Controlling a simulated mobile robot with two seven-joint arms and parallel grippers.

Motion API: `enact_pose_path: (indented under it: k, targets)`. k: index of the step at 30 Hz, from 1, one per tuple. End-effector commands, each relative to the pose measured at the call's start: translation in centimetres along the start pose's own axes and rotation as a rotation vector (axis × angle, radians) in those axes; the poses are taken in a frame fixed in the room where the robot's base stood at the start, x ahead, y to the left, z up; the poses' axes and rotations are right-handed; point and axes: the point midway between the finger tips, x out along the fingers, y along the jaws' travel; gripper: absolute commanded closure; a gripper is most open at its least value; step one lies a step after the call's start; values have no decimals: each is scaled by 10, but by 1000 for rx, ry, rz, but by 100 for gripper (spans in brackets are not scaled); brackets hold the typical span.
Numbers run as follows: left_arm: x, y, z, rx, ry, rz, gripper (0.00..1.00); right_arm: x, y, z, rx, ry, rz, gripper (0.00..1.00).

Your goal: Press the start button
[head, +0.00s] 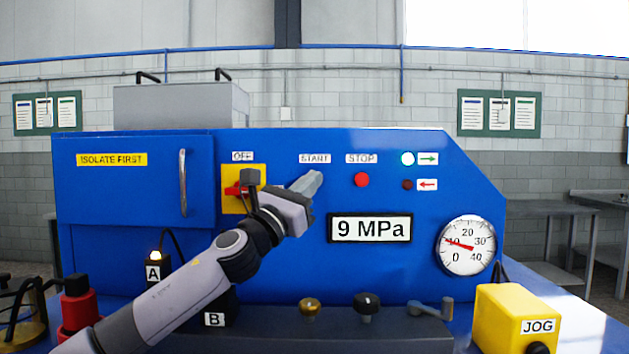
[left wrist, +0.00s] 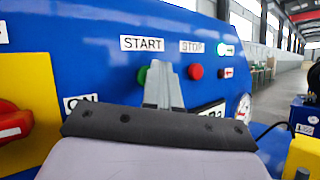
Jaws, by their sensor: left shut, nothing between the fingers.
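The START label (head: 315,158) is on the blue machine panel, and my left gripper (head: 314,178) is right below it, covering the button there in the head view. In the left wrist view the green start button (left wrist: 143,76) shows partly behind the shut fingers of my left gripper (left wrist: 161,70). The fingers point at the panel beside the button's right part; I cannot tell whether they touch it. The red stop button (head: 362,180) is to the right, and it also shows in the left wrist view (left wrist: 196,72). My right gripper is not in view.
A red rotary switch on a yellow plate (head: 229,203) is left of the gripper, under an OFF label. A display (head: 370,228) reads 9 MPa, beside a round gauge (head: 467,245). Knobs (head: 366,305) and a yellow JOG box (head: 515,312) stand in front.

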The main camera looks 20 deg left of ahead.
Motion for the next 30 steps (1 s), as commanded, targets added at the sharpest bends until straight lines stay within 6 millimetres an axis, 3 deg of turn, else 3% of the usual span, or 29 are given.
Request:
enact_pose_path:
  k: [22, 30]
  targets:
    - [-14, -9, 8, 1, 2, 1, 100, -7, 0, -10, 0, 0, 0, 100]
    - [-29, -20, 22, 1, 2, -1, 100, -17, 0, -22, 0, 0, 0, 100]
